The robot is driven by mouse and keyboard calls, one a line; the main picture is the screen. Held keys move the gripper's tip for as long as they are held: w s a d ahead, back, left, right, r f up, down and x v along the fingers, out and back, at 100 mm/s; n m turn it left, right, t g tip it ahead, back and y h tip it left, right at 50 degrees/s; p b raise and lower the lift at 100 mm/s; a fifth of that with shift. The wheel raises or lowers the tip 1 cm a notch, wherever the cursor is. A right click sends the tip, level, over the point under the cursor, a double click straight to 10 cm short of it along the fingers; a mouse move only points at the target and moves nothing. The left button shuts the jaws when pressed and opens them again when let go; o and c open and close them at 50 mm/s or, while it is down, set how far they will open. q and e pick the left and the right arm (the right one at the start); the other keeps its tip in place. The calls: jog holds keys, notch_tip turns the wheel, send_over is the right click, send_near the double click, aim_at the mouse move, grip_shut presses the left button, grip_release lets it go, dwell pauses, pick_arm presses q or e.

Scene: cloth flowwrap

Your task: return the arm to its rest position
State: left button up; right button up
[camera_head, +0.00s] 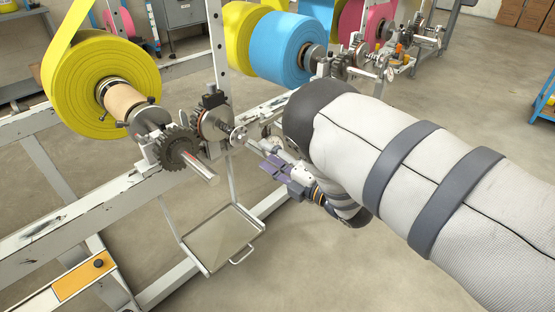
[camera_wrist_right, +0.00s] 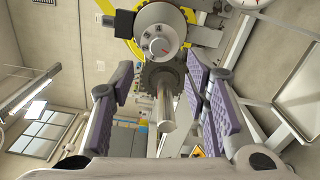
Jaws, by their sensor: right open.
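My right arm comes in from the right in the head view, covered in a light grey sleeve with dark bands. My right gripper (camera_head: 276,172) is near the middle, in front of the machine frame and above the grey tray. In the right wrist view its two purple-padded fingers (camera_wrist_right: 160,110) stand wide apart. A metal shaft end (camera_wrist_right: 167,110) shows between them in that picture, with nothing gripped. The shaft (camera_head: 200,168) with its toothed gear (camera_head: 177,150) lies left of the gripper in the head view, apart from it. My left gripper is not in view.
A yellow roll (camera_head: 85,88) and a blue roll (camera_head: 275,48) sit on the white frame (camera_head: 90,205). A grey tray (camera_head: 222,240) with a handle hangs below the gripper. A blue rack (camera_head: 546,105) stands far right. The floor at lower middle is clear.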

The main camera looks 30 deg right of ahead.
jog(key=v, duration=0.3)
jog(key=shift+s+d, duration=0.1)
jog(key=shift+s, duration=0.2)
jog(key=s+d+f+m+g+h+p, duration=0.2)
jog(key=s+f+m+g+h+p, duration=0.15)
jog(key=s+f+m, duration=0.45)
jog(key=s+d+f+m+g+h+p, duration=0.2)
jog(key=s+d+f+m+g+h, duration=0.25)
jog(key=s, duration=0.55)
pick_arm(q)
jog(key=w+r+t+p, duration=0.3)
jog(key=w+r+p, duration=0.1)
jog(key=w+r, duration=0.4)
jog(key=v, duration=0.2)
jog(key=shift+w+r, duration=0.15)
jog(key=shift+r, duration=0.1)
pick_arm(e)
jog(key=s+a+r+m+g, duration=0.1)
jog(key=s+m+g, duration=0.3)
jog(key=s, duration=0.6)
jog(key=s+a+r+m+g+y, duration=0.1)
jog(key=s+a+m+g, duration=0.2)
jog(key=s, duration=0.7)
jog(key=s+a+r+m+g, duration=0.2)
jog(key=s+a+m+g, duration=0.2)
jog(key=s, duration=0.6)
jog(key=shift+s+a+m+g+y, duration=0.15)
jog(key=shift+s+m+g+y, duration=0.2)
jog(key=shift+m, duration=0.3)
